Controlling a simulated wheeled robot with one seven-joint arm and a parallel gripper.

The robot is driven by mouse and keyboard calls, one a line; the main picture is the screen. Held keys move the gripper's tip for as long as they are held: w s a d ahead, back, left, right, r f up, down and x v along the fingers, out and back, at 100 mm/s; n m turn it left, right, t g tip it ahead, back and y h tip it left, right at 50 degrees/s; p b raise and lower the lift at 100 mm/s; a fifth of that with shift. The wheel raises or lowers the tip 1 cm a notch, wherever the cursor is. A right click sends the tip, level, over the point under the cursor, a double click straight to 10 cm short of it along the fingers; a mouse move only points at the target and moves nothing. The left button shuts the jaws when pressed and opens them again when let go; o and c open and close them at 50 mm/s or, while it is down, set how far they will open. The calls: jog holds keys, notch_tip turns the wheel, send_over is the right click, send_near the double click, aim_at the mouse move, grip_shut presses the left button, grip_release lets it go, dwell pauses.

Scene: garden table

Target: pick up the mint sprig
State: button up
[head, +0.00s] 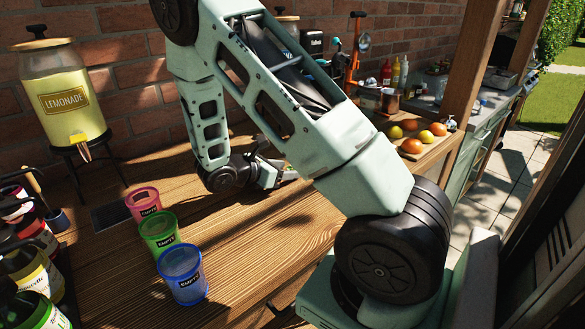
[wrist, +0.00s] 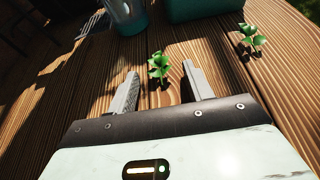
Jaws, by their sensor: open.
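Two small green leafy sprigs stand on the wooden table in the wrist view. The nearer mint sprig (wrist: 158,66) is between the fingertip ends of my gripper (wrist: 160,72), a little closer to the tips than to the palm. The fingers are apart, with a gap on each side of the stem. The other sprig (wrist: 251,38) stands off to the right, outside the fingers. In the head view my gripper (head: 275,172) is low over the table behind my arm. The sprigs are too small or hidden to make out there.
Pink (head: 143,203), green (head: 159,232) and blue (head: 182,274) cups labelled EMPTY stand on the table (head: 250,250). A lemonade dispenser (head: 60,90) and bottles (head: 38,275) are at left. Fruit (head: 411,146) lies on a board at right. The table's front middle is clear.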

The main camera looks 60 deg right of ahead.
grip_shut()
dwell(0.5)
